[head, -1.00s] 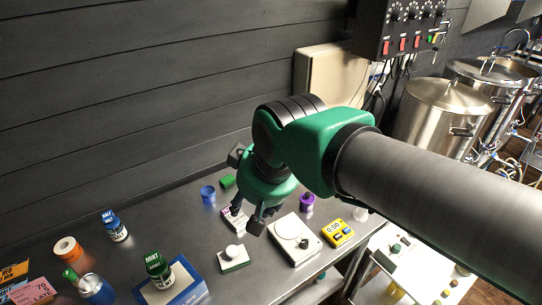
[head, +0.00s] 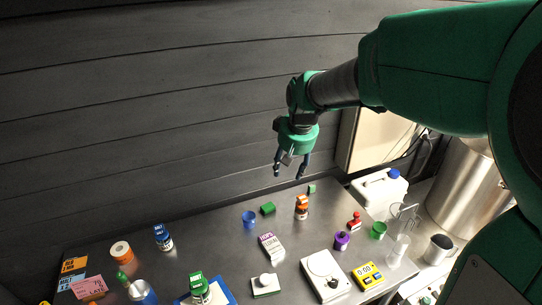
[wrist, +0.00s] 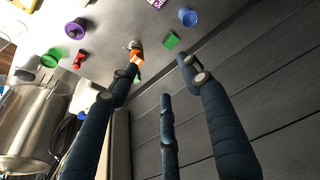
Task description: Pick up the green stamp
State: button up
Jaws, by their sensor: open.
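My gripper (head: 290,173) is open and empty, fingers pointing down, high above the back of the steel bench. In the wrist view its spread dark fingers (wrist: 158,66) show with nothing between them. A small green piece (head: 311,189) stands near the bench's back edge, behind an orange-capped jar (head: 302,207); it may be the green stamp, but its shape is too small to tell. A larger green block (head: 268,208) lies left of the jar and also shows in the wrist view (wrist: 171,41). My gripper is above and apart from all of them.
A blue cup (head: 249,219) stands left of the green block. A red stamp-like piece (head: 355,220), a purple container (head: 341,240) and a green cup (head: 378,230) stand to the right. The dark plank wall (head: 180,110) rises close behind the bench.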

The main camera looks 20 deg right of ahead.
jog(key=w+d+f+p, duration=0.2)
jog(key=w+d+p, duration=0.1)
jog(key=w+d, duration=0.35)
jog(key=g+p, duration=0.2)
jog(key=p, duration=0.7)
send_over(312, 185)
jog(key=s, duration=0.2)
notch_tip(312, 185, down, 18)
jog(key=shift+r, duration=0.1)
jog(key=shift+w+f+p, duration=0.1)
jog(key=shift+w+f, duration=0.1)
jog(key=shift+f, duration=1.2)
jog(key=shift+w+f+p, duration=0.1)
jog(key=shift+w+f, duration=0.15)
jog(key=shift+f, duration=1.2)
jog(key=shift+w+f+p, duration=0.1)
jog(key=shift+w+f, duration=0.1)
jog(key=shift+f, duration=1.2)
jog(key=shift+f, duration=0.15)
jog(key=shift+w+f+p, duration=0.2)
jog(key=shift+f, duration=1)
jog(key=shift+w+f+p, duration=0.15)
jog(key=shift+w+f, duration=0.05)
jog(key=shift+f, duration=1)
